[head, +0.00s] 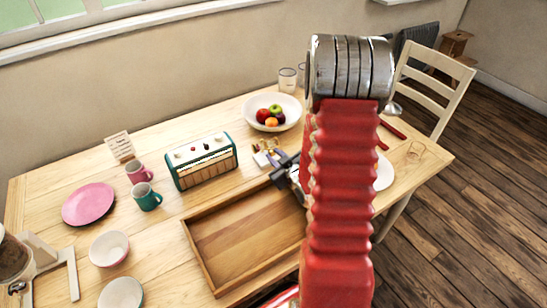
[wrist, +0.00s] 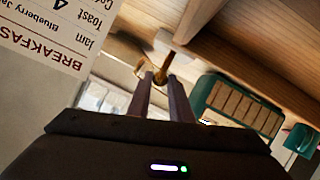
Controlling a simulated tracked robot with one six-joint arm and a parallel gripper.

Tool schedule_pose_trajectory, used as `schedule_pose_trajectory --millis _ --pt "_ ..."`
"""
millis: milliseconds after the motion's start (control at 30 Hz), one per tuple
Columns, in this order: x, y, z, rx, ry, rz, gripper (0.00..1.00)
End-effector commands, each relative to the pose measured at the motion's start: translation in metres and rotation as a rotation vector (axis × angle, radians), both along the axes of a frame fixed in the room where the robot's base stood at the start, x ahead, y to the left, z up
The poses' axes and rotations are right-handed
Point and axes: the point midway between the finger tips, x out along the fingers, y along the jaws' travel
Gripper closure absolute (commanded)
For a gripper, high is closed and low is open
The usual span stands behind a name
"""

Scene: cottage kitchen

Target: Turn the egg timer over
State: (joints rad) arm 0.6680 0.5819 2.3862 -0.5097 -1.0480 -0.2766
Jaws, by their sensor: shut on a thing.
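The egg timer (wrist: 167,63) shows in the wrist view as a small amber-brown piece with a pale round end (wrist: 172,43). My gripper (wrist: 160,80) is shut on it, with the two dark fingers on either side. The rest of the timer is hidden by the fingers. In the head view my gripper (head: 281,172) is over the table beside the tray, partly behind my red arm. Small pale and golden shapes show at its tips there, too small to tell apart. I cannot tell whether the timer touches the table.
A teal radio (head: 202,161) stands left of my gripper; a fruit bowl (head: 289,106) is behind it. An empty wooden tray (head: 190,236) lies in front. Mugs (head: 148,197), a pink plate (head: 88,204) and a menu card (head: 120,146) are further left. The wrist view is upside down.

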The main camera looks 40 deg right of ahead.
Motion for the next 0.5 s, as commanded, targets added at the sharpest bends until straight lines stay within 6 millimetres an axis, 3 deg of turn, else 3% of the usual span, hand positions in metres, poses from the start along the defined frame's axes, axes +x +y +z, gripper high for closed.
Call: schedule_pose_trajectory --millis 500 --pt "-0.0005 -0.0061 0.0006 0.288 -0.017 -0.003 1.0"
